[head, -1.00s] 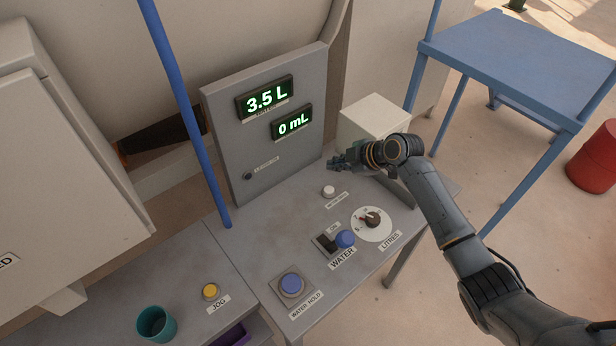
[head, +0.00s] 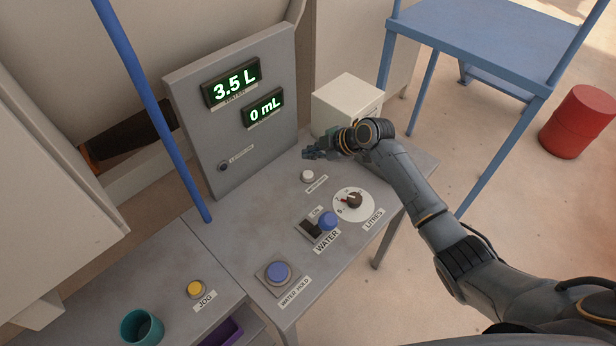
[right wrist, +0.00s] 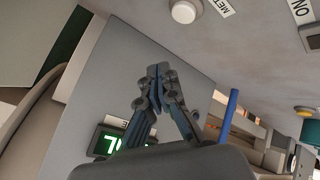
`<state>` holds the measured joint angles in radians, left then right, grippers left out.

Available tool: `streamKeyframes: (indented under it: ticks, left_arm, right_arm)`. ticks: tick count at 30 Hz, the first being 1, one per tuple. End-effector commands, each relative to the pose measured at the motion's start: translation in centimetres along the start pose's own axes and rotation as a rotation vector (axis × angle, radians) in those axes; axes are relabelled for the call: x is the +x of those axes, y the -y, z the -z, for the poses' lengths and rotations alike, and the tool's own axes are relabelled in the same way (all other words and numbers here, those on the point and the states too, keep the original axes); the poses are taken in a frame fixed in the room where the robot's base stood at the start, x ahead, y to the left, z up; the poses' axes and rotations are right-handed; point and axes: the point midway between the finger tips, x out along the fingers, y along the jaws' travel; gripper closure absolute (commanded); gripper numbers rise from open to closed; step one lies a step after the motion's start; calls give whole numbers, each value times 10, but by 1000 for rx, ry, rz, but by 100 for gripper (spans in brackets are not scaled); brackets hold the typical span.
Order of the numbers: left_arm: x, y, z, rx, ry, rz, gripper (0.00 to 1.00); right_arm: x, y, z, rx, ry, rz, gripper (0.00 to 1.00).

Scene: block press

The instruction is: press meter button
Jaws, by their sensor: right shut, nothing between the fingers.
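The meter button is a white round button (head: 307,176) on the grey console top, with a small label beside it. It also shows at the top of the right wrist view (right wrist: 185,11), next to a label whose visible letters read "MET". My right gripper (head: 308,153) is shut and empty. It hovers above the console just behind the button, apart from it. In the right wrist view the fingertips (right wrist: 158,70) meet, with the button beyond them. The displays on the upright panel read "3.5 L" (head: 232,84) and "0 mL" (head: 263,109). My left gripper is not in view.
The console also carries a litres dial (head: 353,203), a blue-knobbed water lever (head: 327,221), a blue water hold button (head: 278,272) and a yellow jog button (head: 195,288). A teal cup (head: 142,327) stands front left. A white box (head: 346,101) sits behind my right arm. A blue post (head: 150,110) rises at left.

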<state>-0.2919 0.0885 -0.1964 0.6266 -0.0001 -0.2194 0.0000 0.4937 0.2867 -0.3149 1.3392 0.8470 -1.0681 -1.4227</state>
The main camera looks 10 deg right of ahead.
Motion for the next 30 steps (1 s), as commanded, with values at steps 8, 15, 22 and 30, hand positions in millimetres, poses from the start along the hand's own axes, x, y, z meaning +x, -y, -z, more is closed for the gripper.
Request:
streamKeyframes:
  ticks: [8, 15, 22, 30]
  left_arm:
    - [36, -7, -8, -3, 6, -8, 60]
    - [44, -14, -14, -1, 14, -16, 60]
    - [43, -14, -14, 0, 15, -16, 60]
    - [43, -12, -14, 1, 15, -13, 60]
  right_arm:
    - [32, 23, -23, -1, 0, 0, 100]
    - [38, 28, -28, 0, 0, 0, 100]
    - [38, 27, -27, 0, -1, 0, 100]
    - [38, 27, -27, 0, -1, 0, 100]
